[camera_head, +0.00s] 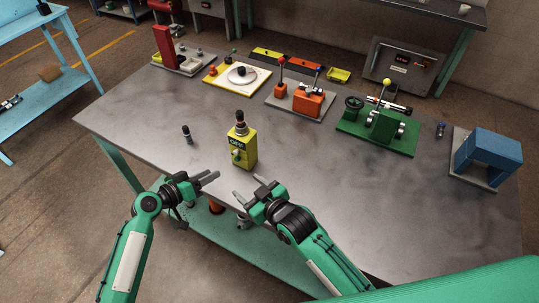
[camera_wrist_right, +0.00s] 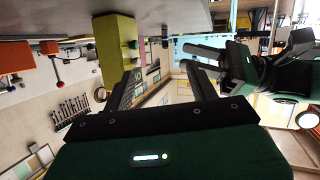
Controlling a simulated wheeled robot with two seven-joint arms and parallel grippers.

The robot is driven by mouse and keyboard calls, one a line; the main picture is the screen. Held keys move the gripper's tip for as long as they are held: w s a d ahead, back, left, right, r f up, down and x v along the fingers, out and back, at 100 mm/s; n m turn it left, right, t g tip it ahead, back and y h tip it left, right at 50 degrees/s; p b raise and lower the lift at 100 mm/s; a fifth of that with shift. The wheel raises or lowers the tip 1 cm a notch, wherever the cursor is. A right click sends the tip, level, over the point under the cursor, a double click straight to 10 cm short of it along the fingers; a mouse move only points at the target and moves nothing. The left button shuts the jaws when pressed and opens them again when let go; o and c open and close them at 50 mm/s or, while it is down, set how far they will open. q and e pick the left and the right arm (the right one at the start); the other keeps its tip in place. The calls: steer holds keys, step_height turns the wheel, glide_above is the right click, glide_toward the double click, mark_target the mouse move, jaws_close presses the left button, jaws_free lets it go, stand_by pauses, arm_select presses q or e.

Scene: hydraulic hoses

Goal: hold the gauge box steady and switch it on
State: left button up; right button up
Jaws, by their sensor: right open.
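The yellow gauge box (camera_head: 243,148) stands upright on the grey table near its front edge. The box appears upside down in the right wrist view (camera_wrist_right: 117,42). My left gripper (camera_head: 216,177) is in front and left of the box, empty, its fingers slightly apart. My right gripper (camera_head: 265,184) is open and empty, in front and right of the box. Neither gripper touches the box.
A small dark fitting (camera_head: 187,133) stands left of the box. Behind are a red device (camera_head: 165,47), a yellow-based plate (camera_head: 236,77), an orange block (camera_head: 307,101), a green valve unit (camera_head: 380,130) and a blue frame (camera_head: 488,158). The table right of the box is clear.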

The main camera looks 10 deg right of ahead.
mark_target(245, 131)
steer(key=w+d+r+m+t+y, duration=0.1)
steer(key=w+d+r+m+t, duration=0.1)
steer(key=w+d+r+t, duration=0.35)
steer(key=shift+g, duration=0.95)
steer(key=x, duration=0.4)
steer(key=r+x, duration=0.1)
steer(key=x, duration=0.8)
steer(key=shift+w+r, duration=0.25)
steer(key=shift+w, duration=0.05)
steer(key=c, duration=1.1)
arm_select(q)
steer(key=shift+c, duration=0.7)
arm_select(e)
steer(key=shift+c, duration=0.9)
arm_select(q)
jaws_close()
